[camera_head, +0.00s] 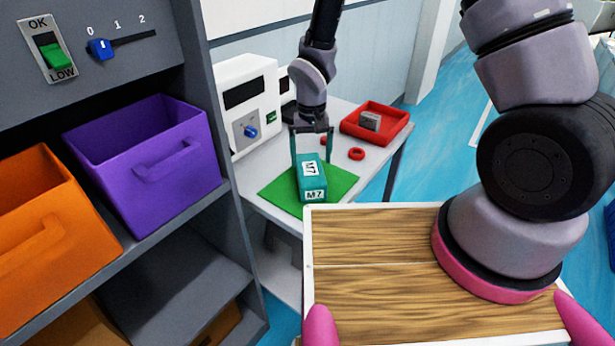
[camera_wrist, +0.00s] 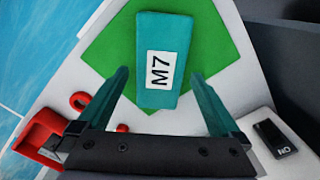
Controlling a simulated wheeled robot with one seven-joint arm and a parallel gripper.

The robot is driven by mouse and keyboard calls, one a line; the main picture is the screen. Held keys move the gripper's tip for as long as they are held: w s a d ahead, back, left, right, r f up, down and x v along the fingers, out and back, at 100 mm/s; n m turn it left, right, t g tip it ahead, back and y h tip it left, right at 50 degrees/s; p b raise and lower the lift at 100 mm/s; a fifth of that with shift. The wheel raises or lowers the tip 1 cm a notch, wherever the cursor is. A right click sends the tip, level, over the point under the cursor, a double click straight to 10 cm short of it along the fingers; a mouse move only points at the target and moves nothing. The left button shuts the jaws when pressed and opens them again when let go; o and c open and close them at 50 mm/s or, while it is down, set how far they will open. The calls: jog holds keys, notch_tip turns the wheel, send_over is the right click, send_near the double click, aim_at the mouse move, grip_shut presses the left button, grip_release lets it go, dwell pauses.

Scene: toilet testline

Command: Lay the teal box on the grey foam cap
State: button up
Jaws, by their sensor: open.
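The teal box (camera_head: 312,184), labelled M7, lies on a green mat (camera_head: 338,181) on the grey table. It also shows in the wrist view (camera_wrist: 165,35), its near end between the finger lines. My gripper (camera_head: 311,158) is open above the back end of the box, with one finger to each side; I cannot tell whether they touch it. In the wrist view my gripper (camera_wrist: 158,76) shows a gap on both sides of the box. A small grey block (camera_head: 370,121) sits in the red tray (camera_head: 384,134); I cannot tell whether it is the grey foam cap.
A white machine (camera_head: 249,105) with a blue knob stands left of the mat. A red ring (camera_head: 356,154) lies between mat and tray. A shelf with a purple bin (camera_head: 146,165) and an orange bin (camera_head: 48,245) stands at left. A wooden board (camera_head: 375,235) is in front.

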aim_at(310, 168)
jog(key=f, duration=0.7)
jog(key=shift+w+a+f, duration=0.1)
jog(key=shift+w+f, duration=0.1)
jog(key=shift+w, duration=0.1)
jog(key=c, duration=1.6)
